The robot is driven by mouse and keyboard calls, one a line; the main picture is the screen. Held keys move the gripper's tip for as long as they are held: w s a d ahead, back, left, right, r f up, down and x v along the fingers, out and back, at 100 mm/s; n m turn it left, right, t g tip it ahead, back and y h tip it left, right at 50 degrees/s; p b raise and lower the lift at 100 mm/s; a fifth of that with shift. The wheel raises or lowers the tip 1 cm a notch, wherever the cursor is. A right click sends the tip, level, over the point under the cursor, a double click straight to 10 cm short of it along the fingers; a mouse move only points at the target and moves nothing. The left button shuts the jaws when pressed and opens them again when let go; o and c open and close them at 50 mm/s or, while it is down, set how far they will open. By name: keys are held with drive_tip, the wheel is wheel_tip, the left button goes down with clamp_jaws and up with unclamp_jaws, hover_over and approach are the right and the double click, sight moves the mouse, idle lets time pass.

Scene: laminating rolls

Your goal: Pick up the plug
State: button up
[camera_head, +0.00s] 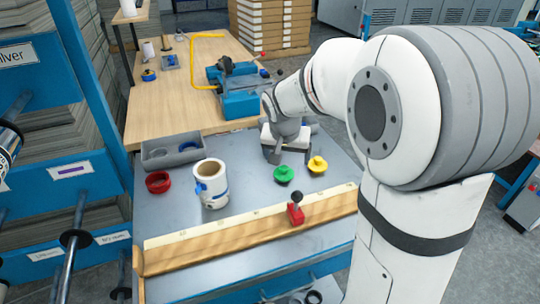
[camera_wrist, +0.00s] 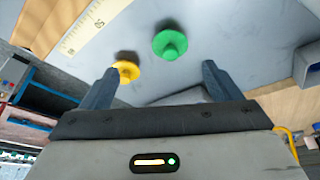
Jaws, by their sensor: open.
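Two knobbed plugs stand on the grey bench top in the head view: a green plug (camera_head: 283,174) and, to its right, a yellow plug (camera_head: 317,165). My gripper (camera_head: 272,158) is just behind and left of the green plug, low over the bench. In the wrist view my gripper (camera_wrist: 159,70) is open and nothing is between its fingers. The green plug (camera_wrist: 169,44) shows beyond the gap between the fingertips, and the yellow plug (camera_wrist: 126,71) shows beside the left fingertip, partly hidden by it. Neither plug is held.
A white roll (camera_head: 211,184), a red ring (camera_head: 158,183) and a grey tray (camera_head: 174,151) stand to the left. A wooden ruler strip (camera_head: 230,227) with a red-based, black-knobbed piece (camera_head: 296,211) crosses the front. A blue machine (camera_head: 240,98) stands on the wooden table behind.

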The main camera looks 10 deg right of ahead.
hover_over(284, 167)
drive_tip(key=s+a, duration=0.2)
wheel_tip(284, 167, down, 4)
drive_tip(key=shift+d+r+m+b, duration=0.15)
drive_tip(key=shift+r+m+b, duration=0.1)
drive_tip(key=shift+m+b, duration=0.1)
drive_tip(key=x, duration=0.7)
drive_tip(key=shift+s+d+f, duration=0.15)
drive_tip(key=shift+d, duration=0.2)
drive_tip(key=shift+c, duration=0.4)
drive_tip(key=c, duration=1)
drive_tip(key=shift+o, duration=0.2)
